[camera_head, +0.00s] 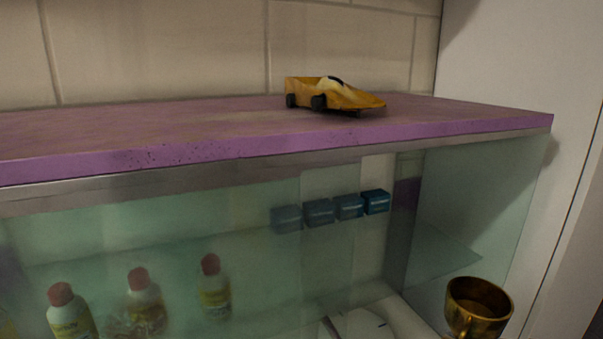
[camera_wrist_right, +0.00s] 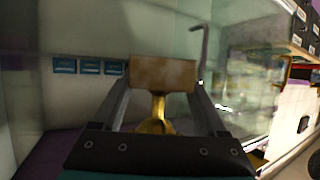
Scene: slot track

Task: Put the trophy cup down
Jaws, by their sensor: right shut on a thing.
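The gold trophy cup (camera_head: 478,302) is at the lower right of the head view, its bowl opening upward, in front of the glass cabinet; its lower part is cut off by the picture edge. In the right wrist view, its gold stem (camera_wrist_right: 157,112) and a brown block (camera_wrist_right: 165,73), which looks like its base, are between the fingers. My right gripper (camera_wrist_right: 160,92) is shut on the cup. The fingers are not seen in the head view. My left gripper is in neither view.
A purple shelf top (camera_head: 190,145) carries a yellow toy car (camera_head: 332,94) on its right half; the left stretch is clear. Below, behind glass, stand several bottles (camera_head: 215,288) and several blue boxes (camera_head: 348,206). A white wall (camera_head: 510,60) bounds the right.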

